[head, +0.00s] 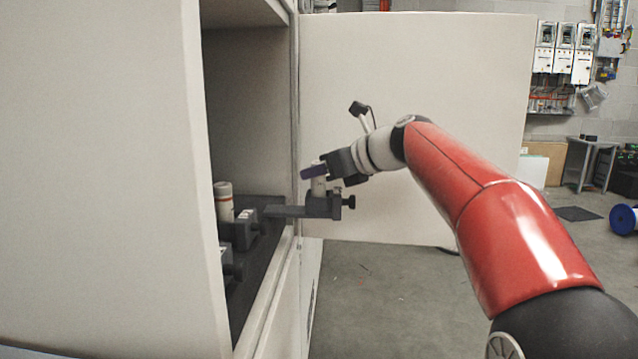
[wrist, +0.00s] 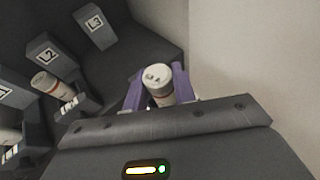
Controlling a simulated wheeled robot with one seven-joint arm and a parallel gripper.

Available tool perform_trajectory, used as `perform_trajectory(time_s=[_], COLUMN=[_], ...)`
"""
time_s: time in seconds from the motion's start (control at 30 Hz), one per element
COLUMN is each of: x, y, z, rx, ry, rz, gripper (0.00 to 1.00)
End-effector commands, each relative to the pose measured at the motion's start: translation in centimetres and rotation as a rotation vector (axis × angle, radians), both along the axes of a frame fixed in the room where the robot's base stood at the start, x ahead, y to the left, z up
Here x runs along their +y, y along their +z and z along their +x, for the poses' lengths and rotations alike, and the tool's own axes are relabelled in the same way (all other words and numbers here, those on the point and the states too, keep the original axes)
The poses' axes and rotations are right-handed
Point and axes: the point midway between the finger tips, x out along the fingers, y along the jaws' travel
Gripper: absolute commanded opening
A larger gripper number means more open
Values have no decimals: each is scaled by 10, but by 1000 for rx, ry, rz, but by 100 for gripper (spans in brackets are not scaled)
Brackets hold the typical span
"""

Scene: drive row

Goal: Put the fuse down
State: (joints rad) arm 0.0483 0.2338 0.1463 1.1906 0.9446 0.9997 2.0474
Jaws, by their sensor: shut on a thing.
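The fuse is a pale cylinder. In the head view the fuse (head: 318,186) is upright, and in the wrist view its white round end (wrist: 158,84) shows between two purple fingers. My gripper (head: 314,172) is shut on it; in the wrist view the fingers (wrist: 158,92) lie on both sides of it. A dark bracket (head: 322,206) with a side knob is at the fuse's lower end, at the cabinet opening. Whether the fuse rests in the bracket or hangs just over it, I cannot tell.
Dark blocks labelled L1 (wrist: 5,92), L2 (wrist: 45,55) and L3 (wrist: 95,22) stand in the cabinet. Another fuse (wrist: 52,88) sits by L2, and part of one (wrist: 10,136) shows by L1. The open door (head: 420,100) stands behind my arm; cabinet walls (head: 100,180) are close left.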

Motion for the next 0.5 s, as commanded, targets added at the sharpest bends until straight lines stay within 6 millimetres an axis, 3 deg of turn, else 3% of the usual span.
perform_trajectory(time_s=[0.43,0.47,0.5], x=[0,0,0], y=[-10,-10,-9], z=[0,0,0], rx=[-1,-1,-1], ry=[0,0,0], rz=[1,1,1], gripper=[2,29,34])
